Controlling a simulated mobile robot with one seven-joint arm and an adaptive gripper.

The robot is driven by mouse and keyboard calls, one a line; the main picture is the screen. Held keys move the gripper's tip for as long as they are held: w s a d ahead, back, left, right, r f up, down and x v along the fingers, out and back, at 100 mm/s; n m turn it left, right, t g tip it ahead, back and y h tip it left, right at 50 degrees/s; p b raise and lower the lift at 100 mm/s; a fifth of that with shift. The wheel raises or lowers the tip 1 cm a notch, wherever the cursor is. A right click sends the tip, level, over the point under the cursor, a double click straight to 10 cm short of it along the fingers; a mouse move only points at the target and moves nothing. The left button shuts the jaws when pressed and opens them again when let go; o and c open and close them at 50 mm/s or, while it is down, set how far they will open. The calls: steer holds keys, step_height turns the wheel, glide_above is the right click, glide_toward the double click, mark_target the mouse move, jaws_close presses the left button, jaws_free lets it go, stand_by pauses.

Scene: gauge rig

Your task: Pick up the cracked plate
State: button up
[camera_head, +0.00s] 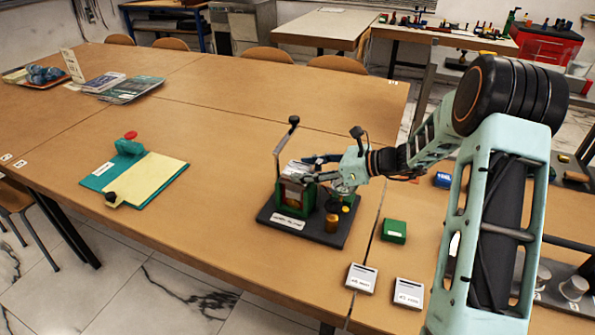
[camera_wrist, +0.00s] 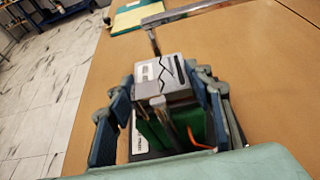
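The cracked plate (camera_wrist: 163,72) is a grey block-like plate with dark zigzag crack lines and a small label on its top face. It sits on the green gauge rig (camera_wrist: 180,130), which also shows in the head view (camera_head: 292,198) on a dark base. My gripper (camera_head: 308,170) reaches in from the right at the top of the rig. In the wrist view my gripper's blue-padded fingers (camera_wrist: 165,88) stand spread, one on each side of the plate. A narrow gap shows at the left finger; contact on the right is unclear. The plate is partly hidden in the head view.
The rig's lever (camera_head: 278,152) with a black knob rises close to my fingers. The table between is clear.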

steer(key=c, duration=0.7)
steer(key=shift+o, duration=0.2)
steer(key=shift+r, duration=0.1)
